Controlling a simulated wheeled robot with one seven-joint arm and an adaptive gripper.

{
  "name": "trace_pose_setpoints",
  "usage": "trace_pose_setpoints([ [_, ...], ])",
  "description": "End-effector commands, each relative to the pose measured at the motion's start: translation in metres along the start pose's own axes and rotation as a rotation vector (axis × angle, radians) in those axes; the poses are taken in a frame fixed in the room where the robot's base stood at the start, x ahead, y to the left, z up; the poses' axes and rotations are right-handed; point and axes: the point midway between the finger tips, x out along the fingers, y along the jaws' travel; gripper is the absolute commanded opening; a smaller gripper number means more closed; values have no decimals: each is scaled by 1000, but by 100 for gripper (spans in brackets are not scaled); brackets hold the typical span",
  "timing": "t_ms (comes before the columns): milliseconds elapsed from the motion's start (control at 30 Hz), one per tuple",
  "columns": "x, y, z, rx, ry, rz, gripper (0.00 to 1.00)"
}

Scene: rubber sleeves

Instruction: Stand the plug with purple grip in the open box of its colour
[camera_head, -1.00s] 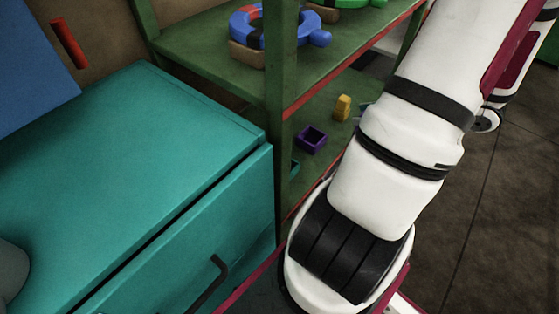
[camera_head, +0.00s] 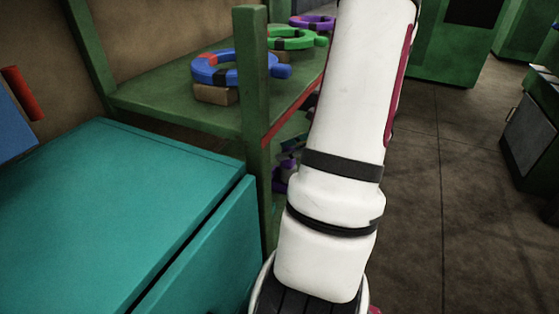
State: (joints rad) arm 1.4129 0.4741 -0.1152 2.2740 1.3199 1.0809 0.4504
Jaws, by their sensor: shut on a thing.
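The purple box (camera_head: 280,181) is on the lower shelf, just right of the green post, and is partly covered by my arm. A small dark form with purple on it shows just above the box at the left edge of my arm. It appears to be part of my gripper (camera_head: 292,146), shut on the plug with purple grip. My white arm hides most of it, so the fingertips, the plug's tilt and any contact with the box cannot be made out.
The green shelf post (camera_head: 254,120) stands close left of my arm. The upper shelf (camera_head: 160,105) holds blue (camera_head: 225,68), green (camera_head: 292,38) and purple (camera_head: 315,21) rings. A teal cabinet (camera_head: 110,215) fills the lower left. Open floor (camera_head: 440,200) lies to the right.

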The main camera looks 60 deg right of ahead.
Motion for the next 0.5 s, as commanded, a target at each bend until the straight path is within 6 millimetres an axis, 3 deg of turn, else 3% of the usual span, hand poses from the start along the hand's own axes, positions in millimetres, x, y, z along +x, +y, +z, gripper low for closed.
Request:
trace_pose_setpoints([
  [400,32,-15,16,-2,-1,1,0],
  [500,41,-15,-3,4,0,-1,0],
])
